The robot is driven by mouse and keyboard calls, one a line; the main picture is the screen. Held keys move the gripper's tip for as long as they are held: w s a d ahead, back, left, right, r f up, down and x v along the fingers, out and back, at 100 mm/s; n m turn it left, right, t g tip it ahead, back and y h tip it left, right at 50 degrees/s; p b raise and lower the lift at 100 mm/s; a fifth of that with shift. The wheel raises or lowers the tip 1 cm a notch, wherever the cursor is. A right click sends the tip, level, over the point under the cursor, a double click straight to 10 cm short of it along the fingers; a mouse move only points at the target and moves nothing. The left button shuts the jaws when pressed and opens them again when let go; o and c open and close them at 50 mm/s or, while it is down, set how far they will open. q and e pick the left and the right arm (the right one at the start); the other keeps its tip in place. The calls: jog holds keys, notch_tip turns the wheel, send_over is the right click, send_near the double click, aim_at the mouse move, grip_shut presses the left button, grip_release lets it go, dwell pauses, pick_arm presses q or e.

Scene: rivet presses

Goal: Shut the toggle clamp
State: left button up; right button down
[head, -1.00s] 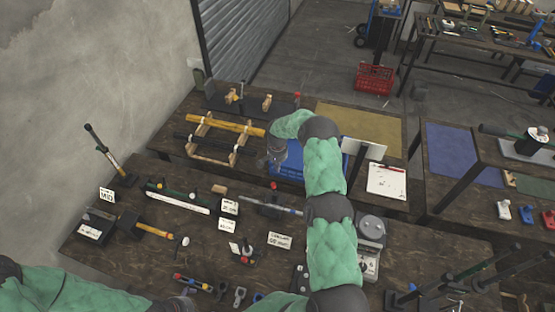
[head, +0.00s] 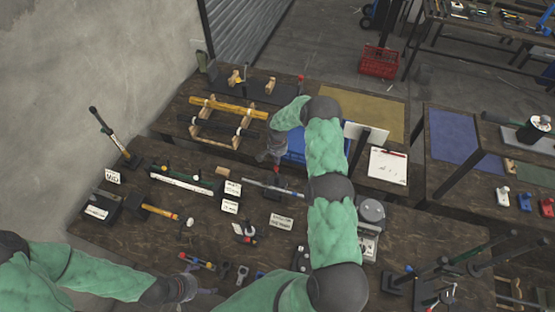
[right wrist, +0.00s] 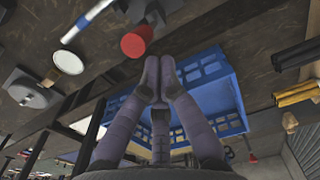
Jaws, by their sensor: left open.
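I cannot pick out the toggle clamp for certain. A small device with a red part (head: 245,235) on the near bench may be it; a grey and red device (head: 432,296) at the lower right is another candidate. My right gripper (head: 272,155) hangs over the back of the near bench, in front of a blue bin, just above a red knob (head: 277,170). In the right wrist view its fingertips (right wrist: 159,75) are together and empty, beside a red cylinder (right wrist: 137,42) and apart from it. My left gripper (head: 190,286) is open, low at the bench's front edge.
The near bench (head: 130,235) carries a hammer (head: 160,211), label cards (head: 282,221) and several small tools. The blue bin (right wrist: 200,85) stands behind my right gripper. A wooden rack with yellow and black bars (head: 228,108) is left of it. Tall dark handles (head: 470,260) rise at the right.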

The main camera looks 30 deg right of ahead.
jog(key=shift+s+a+h+b, duration=0.15)
jog(key=shift+h+b, duration=0.15)
jog(key=shift+b, duration=0.35)
jog(key=shift+b, duration=0.35)
